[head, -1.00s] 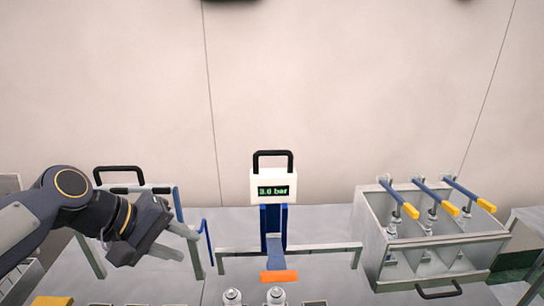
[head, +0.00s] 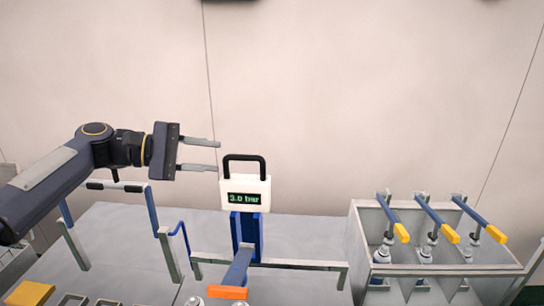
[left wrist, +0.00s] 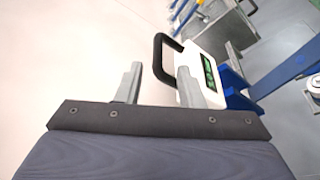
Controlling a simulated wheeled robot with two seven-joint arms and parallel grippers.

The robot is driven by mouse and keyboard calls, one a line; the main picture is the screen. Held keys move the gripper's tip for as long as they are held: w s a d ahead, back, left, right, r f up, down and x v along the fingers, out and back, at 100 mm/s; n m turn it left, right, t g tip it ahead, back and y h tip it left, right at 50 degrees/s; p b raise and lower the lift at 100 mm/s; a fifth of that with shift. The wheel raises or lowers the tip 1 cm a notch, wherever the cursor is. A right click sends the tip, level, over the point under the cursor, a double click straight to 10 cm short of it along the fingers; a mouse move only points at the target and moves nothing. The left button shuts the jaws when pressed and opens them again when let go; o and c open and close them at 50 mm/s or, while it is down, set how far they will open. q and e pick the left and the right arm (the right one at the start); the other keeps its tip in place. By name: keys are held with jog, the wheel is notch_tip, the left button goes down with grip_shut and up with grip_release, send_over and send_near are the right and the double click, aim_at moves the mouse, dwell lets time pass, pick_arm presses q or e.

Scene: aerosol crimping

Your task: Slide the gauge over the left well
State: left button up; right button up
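The gauge (head: 245,190) is a white box with a green display reading 3.0 bar and a black loop handle (head: 244,158) on top. It stands on a blue post (head: 247,232) behind a low grey rail (head: 300,264). My left gripper (head: 218,157) is open and empty, its fingers pointing right, just left of the handle. In the left wrist view the handle (left wrist: 159,60) shows between the two fingertips (left wrist: 159,75); I cannot tell whether they touch it. The tops of can-like parts (head: 194,301) show at the bottom edge; the wells are not clearly seen. My right gripper is out of view.
A blue lever with an orange tip (head: 228,292) reaches forward below the gauge. A grey open box (head: 362,240) with several yellow-tipped blue levers stands at the right. A grey-blue frame (head: 155,222) stands at the left. The space above the gauge is clear.

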aim_at(236, 157)
pick_arm(q)
jog(key=p+x, duration=0.1)
jog(key=x, duration=0.5)
jog(key=shift+w+d+r, duration=0.1)
jog(key=shift+w+d, duration=0.05)
jog(key=shift+d, duration=0.2)
jog(key=shift+w+d+f+p, duration=0.2)
jog(key=shift+d+p, duration=0.15)
jog(key=shift+d, duration=0.25)
grip_shut()
jog(key=shift+a, duration=0.1)
